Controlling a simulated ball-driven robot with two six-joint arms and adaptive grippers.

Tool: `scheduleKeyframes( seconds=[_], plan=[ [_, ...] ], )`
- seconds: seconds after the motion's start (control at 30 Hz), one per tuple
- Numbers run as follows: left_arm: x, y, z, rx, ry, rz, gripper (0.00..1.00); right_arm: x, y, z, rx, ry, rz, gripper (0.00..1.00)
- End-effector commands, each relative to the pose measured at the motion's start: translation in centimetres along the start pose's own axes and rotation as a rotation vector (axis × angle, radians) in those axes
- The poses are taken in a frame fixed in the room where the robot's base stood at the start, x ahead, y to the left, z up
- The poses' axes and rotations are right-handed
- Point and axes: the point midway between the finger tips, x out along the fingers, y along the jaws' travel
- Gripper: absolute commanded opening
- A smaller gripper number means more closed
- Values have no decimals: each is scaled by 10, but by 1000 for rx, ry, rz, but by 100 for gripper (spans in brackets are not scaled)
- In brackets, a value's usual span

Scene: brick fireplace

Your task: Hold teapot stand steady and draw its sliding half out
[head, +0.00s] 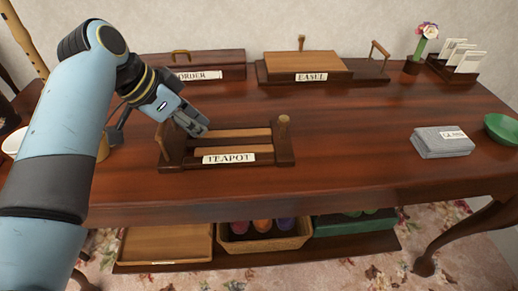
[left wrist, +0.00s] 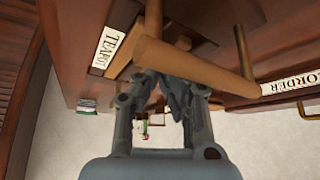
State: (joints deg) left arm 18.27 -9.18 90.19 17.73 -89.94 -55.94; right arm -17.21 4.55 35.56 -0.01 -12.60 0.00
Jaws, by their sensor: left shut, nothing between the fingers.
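The teapot stand (head: 284,160) is a dark wooden frame with lighter slats and a white TEAPOT label (head: 229,158), near the front of the table. A short post with a light knob (head: 283,121) stands at its right end, and an end piece with a light wooden bar stands at its left. My left gripper (head: 200,130) is at the stand's left end, above the slats, its fingers shut with nothing between them. In the left wrist view the fingers (left wrist: 175,88) are close to a light wooden bar (left wrist: 195,68); I cannot tell whether they touch. My right gripper is not in view.
Grey cloths (head: 442,145) and a green bowl (head: 502,129) lie at the right. The table's middle right is clear. A basket (head: 265,240) is on the shelf below.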

Motion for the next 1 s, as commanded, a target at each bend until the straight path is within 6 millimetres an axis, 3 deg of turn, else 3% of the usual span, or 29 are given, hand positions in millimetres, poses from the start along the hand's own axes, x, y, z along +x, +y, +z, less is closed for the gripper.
scheduleKeyframes(
  seconds=[1.0],
  plan=[
    [16, 0, 10, -1, -1, 1, 0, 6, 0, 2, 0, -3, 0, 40]
  ],
)
